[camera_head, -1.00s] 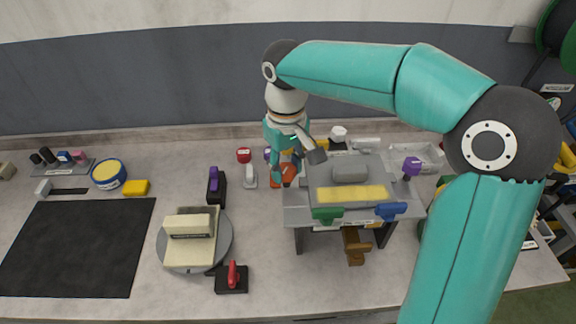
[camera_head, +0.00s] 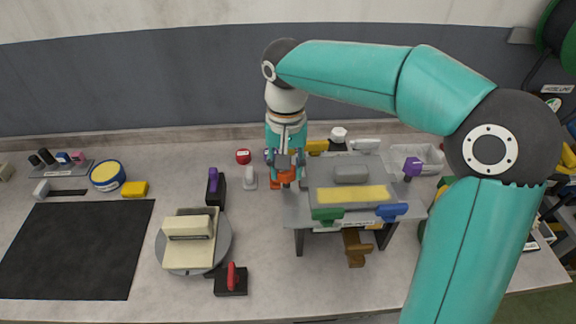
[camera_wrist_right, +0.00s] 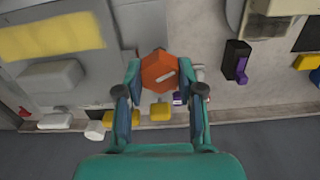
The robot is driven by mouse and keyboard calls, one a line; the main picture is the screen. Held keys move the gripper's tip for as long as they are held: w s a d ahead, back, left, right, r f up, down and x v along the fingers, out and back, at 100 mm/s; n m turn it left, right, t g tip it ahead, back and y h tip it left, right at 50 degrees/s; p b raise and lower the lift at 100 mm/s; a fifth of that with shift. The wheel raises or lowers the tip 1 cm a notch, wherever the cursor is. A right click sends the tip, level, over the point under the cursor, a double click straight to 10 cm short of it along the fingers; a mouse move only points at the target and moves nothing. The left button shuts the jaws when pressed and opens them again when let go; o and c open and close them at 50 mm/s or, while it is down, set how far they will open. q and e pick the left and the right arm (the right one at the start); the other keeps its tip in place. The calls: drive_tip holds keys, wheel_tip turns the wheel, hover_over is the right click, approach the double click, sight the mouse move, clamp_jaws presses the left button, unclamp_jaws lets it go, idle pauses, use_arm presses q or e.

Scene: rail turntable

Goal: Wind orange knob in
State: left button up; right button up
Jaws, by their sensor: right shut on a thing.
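The orange knob (camera_wrist_right: 160,72) shows in the right wrist view as a faceted orange block with a pale mark on its face. In the head view the knob (camera_head: 276,180) is partly hidden by my right gripper, beside the left edge of the grey raised table (camera_head: 297,213). My right gripper (camera_head: 287,176) points down over it; in the right wrist view the gripper's fingers (camera_wrist_right: 160,88) stand on both sides of the knob and are shut on it. My left gripper is not in view.
A turntable (camera_head: 226,246) carrying a cream block stands front left. A black block with a red lever (camera_head: 232,280) and one with a purple lever (camera_head: 214,184) are near it. Green (camera_head: 327,214) and blue (camera_head: 391,211) handles sit on the raised table's front edge. A black mat (camera_head: 75,245) lies left.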

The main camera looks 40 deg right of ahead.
drive_tip(key=shift+s+f, duration=0.15)
drive_tip(key=o, duration=1.2)
drive_tip(key=shift+c, duration=0.2)
drive_tip(key=shift+r, duration=0.35)
wheel_tip(320, 180, up, 11)
drive_tip(key=shift+r, duration=0.2)
drive_tip(key=shift+f, duration=0.1)
